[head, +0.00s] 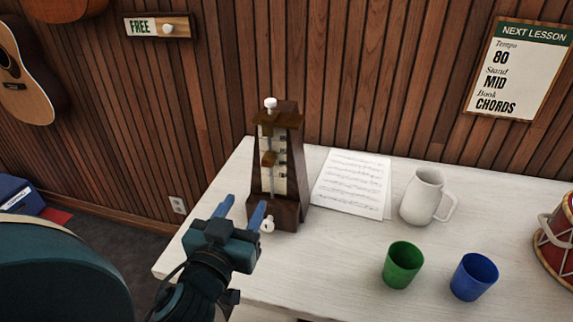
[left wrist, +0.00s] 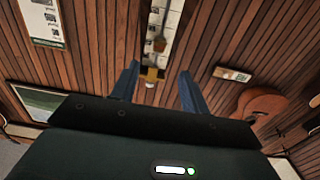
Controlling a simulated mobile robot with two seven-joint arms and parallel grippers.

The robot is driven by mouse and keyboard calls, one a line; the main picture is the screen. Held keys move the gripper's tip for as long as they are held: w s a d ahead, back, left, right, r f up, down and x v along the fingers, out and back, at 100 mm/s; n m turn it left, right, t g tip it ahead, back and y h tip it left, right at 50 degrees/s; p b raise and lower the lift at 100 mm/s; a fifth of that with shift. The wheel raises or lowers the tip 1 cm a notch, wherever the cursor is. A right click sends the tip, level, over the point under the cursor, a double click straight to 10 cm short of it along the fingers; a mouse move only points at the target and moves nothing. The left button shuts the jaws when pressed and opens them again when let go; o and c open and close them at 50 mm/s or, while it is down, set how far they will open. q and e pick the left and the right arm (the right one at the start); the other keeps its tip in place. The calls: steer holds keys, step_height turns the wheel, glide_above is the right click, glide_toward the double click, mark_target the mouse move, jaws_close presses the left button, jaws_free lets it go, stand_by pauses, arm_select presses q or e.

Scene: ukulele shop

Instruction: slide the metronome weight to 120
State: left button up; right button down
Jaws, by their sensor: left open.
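The metronome (head: 289,214) is a dark wooden tapered case on the white table, with a white knob (head: 270,103) on top. Its pale scale strip carries dark marks too small to read. The brown weight (head: 268,158) sits around the middle of the strip, and it also shows in the left wrist view (left wrist: 159,45) against the strip. My left gripper (head: 244,204) is open and empty, with blue fingers in front of the metronome's lower front, below the weight. In the left wrist view its fingers (left wrist: 158,70) stand apart. My right gripper is not in view.
Sheet music (head: 352,184), a white mug (head: 421,195), a green cup (head: 402,264), a blue cup (head: 473,277) and a red drum (head: 556,245) are on the table (head: 330,270) to the right. A wall sign (head: 518,68) reads Tempo 80; another (head: 140,27) reads FREE.

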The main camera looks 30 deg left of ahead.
mark_target(267, 163)
arm_select(q)
steer(key=x, duration=0.4)
steer(key=p+x, duration=0.1)
steer(key=x, duration=0.3)
steer(key=p+x, duration=0.1)
steer(key=x, duration=0.4)
steer(key=shift+w+r, duration=0.1)
steer(key=shift+r, duration=0.3)
steer(key=shift+c, duration=0.5)
jaws_close()
